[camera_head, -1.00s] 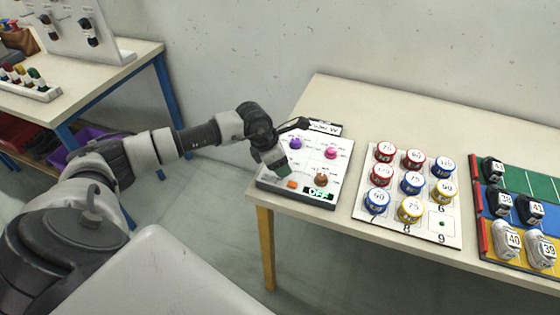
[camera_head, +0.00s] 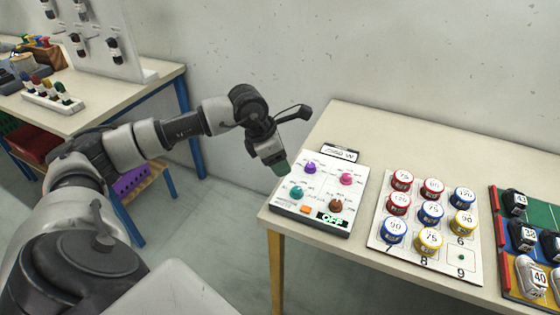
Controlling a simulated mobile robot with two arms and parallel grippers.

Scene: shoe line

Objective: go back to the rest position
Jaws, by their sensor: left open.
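My left gripper (camera_head: 279,167) hangs at the upper left edge of the control panel (camera_head: 350,190), with its greenish tips pointing down. It is open, nothing shows in it, and it looks clear of the knobs. The panel has a purple knob (camera_head: 310,168), a pink knob (camera_head: 346,179), a teal knob (camera_head: 296,193) and a brown knob (camera_head: 336,206). An orange button (camera_head: 306,209) and a green "OFF" display (camera_head: 331,218) are at its front. My right gripper is not in view.
A white board (camera_head: 387,246) with several numbered red, blue and yellow tins lies right of the panel. A coloured shoe rack (camera_head: 544,214) is at the far right. Another table (camera_head: 108,98) with a display stand is at the left. Open floor lies between the tables.

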